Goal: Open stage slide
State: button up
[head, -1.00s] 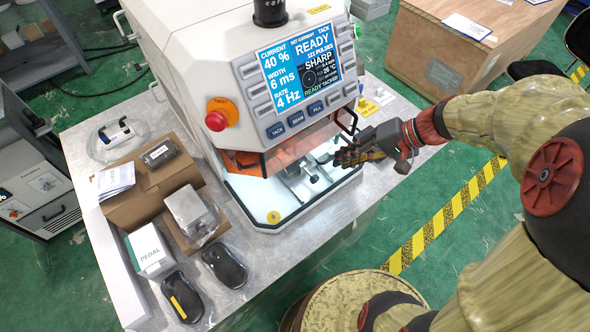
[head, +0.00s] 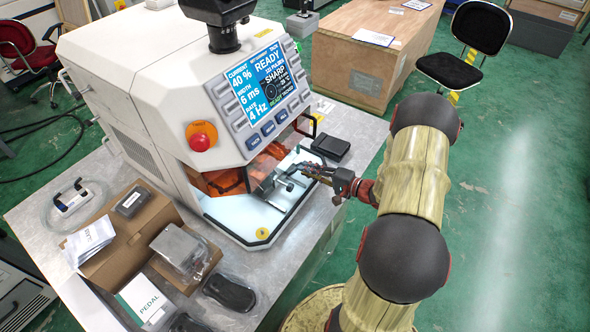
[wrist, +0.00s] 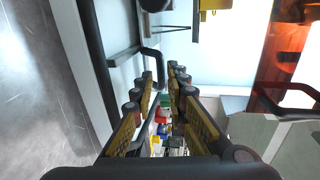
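The laser welding machine (head: 140,75) stands on a metal table. Its lit chamber is open at the front, below an orange tinted window (head: 225,182). Inside is the small metal stage (head: 283,183) on a white floor. My gripper (head: 308,170) is at the right side of the chamber opening, close to the stage. In the wrist view my gripper's fingers (wrist: 163,75) stand apart with a narrow gap. A black bent handle (wrist: 153,54) reaches to the fingertips; I cannot tell whether they touch it. The slide's rails are mostly hidden.
A black pedal (head: 331,147) lies on the table right of the machine. Cardboard trays (head: 125,262), a pedal box (head: 143,299) and a black mouse-shaped item (head: 229,292) crowd the front left. A wooden crate (head: 362,60) and chair (head: 450,70) stand behind. Floor at right is clear.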

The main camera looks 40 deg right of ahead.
aim_at(298, 166)
jog(key=shift+b+x, duration=0.3)
jog(key=shift+x, duration=1.95)
jog(key=shift+s, duration=0.1)
grip_shut()
